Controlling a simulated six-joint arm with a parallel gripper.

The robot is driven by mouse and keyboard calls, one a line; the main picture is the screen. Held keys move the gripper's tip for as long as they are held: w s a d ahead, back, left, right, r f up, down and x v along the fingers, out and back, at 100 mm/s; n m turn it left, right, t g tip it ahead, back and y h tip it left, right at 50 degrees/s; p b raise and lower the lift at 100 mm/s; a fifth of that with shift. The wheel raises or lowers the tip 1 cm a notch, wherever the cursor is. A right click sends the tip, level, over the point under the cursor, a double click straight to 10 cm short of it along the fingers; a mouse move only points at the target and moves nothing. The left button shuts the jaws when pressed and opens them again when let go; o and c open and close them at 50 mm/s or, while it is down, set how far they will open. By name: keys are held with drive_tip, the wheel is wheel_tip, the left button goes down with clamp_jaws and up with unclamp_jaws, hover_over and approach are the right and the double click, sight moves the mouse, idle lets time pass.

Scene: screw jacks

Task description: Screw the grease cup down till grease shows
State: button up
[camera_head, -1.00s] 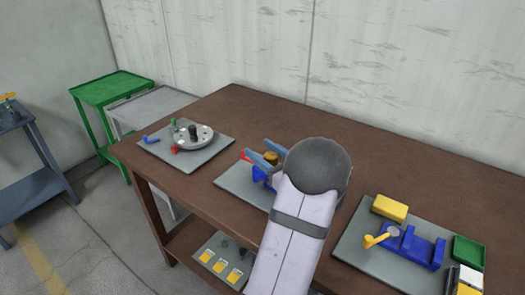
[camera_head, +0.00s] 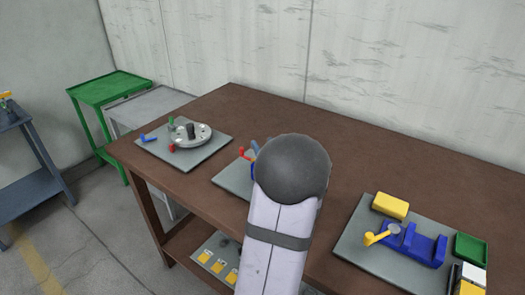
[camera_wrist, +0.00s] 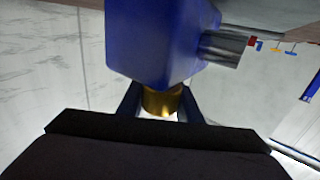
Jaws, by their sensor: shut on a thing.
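The brass-coloured grease cup (camera_wrist: 162,101) shows in the wrist view, against the end of the blue housing (camera_wrist: 160,45). My gripper (camera_wrist: 160,94) is shut on the cup, one finger on each side of it. A grey metal shaft (camera_wrist: 222,48) sticks out of the housing. I cannot make out any grease. In the head view my arm and its round dark joint cover the cup and most of its grey base plate (camera_head: 232,178). A red part (camera_head: 243,152) shows just left of the joint.
On the brown table (camera_head: 345,150), a plate at the left bears a grey disc (camera_head: 192,136) with small pegs. A plate at the right bears a blue fixture (camera_head: 420,246), a yellow block (camera_head: 390,205) and a green tray (camera_head: 470,247). The table behind my arm is clear.

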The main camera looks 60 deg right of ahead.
drive_tip(key=m+g+h, duration=0.1)
drive_tip(key=m+g+h+b, duration=0.2)
drive_tip(key=shift+s+d+f, duration=0.1)
drive_tip(key=shift+s+d, duration=0.15)
drive_tip(key=m+g+h, duration=0.1)
drive_tip(key=m+g+h+b, duration=0.1)
drive_tip(key=g+b, duration=0.1)
drive_tip(key=g, duration=0.1)
drive_tip(key=shift+s+d+m+h, duration=0.3)
drive_tip(key=shift+s+m+h, duration=0.05)
drive_tip(key=shift+m+h, duration=0.05)
drive_tip(key=shift+s+d+r+m+g+h+p, duration=0.1)
drive_tip(key=shift+s+m+g+h, duration=0.2)
drive_tip(key=shift+m+g, duration=0.55)
drive_tip(key=shift+s+d+r+m+g+h+p, duration=0.1)
drive_tip(key=shift+s+r+m+g+h, duration=0.3)
drive_tip(key=shift+g, duration=0.75)
drive_tip(key=shift+s+d+f+m+g+h+p, duration=0.1)
drive_tip(key=shift+f+m+g+h, duration=0.1)
drive_tip(key=shift+m+g, duration=0.7)
drive_tip(key=shift+r, duration=0.15)
drive_tip(key=o, duration=1)
drive_tip(key=shift+o, duration=0.2)
drive_tip(key=shift+f, duration=0.2)
drive_tip(key=shift+a, duration=0.1)
